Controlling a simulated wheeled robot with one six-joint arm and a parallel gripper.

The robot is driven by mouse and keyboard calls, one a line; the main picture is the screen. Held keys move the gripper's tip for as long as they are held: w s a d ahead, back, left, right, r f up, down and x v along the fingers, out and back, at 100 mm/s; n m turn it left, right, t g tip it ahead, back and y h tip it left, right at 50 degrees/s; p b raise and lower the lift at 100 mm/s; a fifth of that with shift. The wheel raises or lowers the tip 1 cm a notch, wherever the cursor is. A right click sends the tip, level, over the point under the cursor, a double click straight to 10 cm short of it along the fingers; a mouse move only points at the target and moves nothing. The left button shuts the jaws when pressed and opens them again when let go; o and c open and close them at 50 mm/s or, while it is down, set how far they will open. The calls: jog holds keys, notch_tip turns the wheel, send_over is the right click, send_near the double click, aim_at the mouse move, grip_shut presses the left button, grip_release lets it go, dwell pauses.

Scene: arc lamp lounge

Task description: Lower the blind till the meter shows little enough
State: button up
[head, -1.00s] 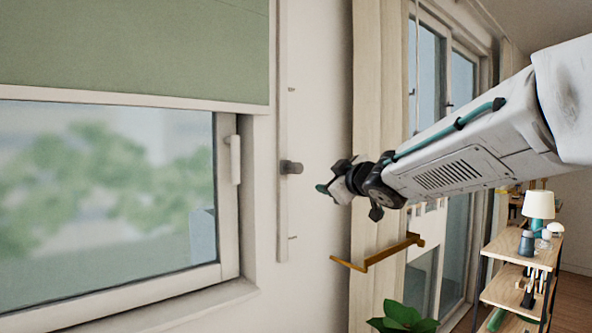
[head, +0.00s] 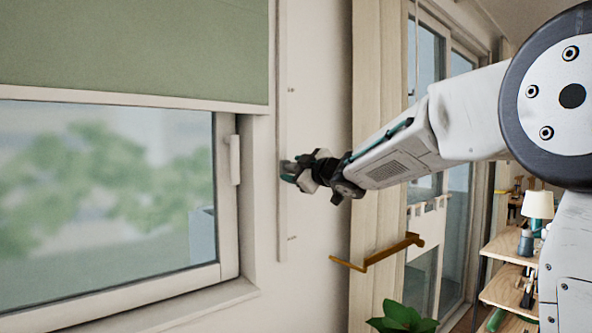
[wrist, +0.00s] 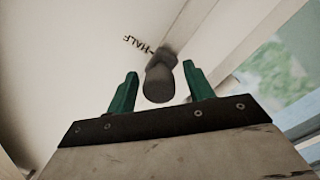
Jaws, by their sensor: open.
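The green blind (head: 140,50) covers the upper part of the window in the head view, its bottom rail above the clear glass. A pale vertical track (head: 283,120) runs on the wall right of the window. My gripper (head: 289,171) is open at the track, hiding the dark knob there in the head view. In the wrist view the grey knob (wrist: 160,82) stands between the two green fingers of my gripper (wrist: 160,69), with a gap on each side. A label reading "HALF" (wrist: 147,44) is beside the knob. No meter is in view.
A brass wall bar (head: 378,252) sticks out below my arm. Beige curtains (head: 372,110) hang to the right. A plant (head: 403,318) stands at the bottom, and a shelf (head: 505,290) with a lamp (head: 538,208) stands at right.

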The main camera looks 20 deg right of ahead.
grip_shut()
notch_tip(320, 180, down, 11)
jog(key=shift+f, duration=0.2)
grip_release()
jog(key=shift+r, duration=0.1)
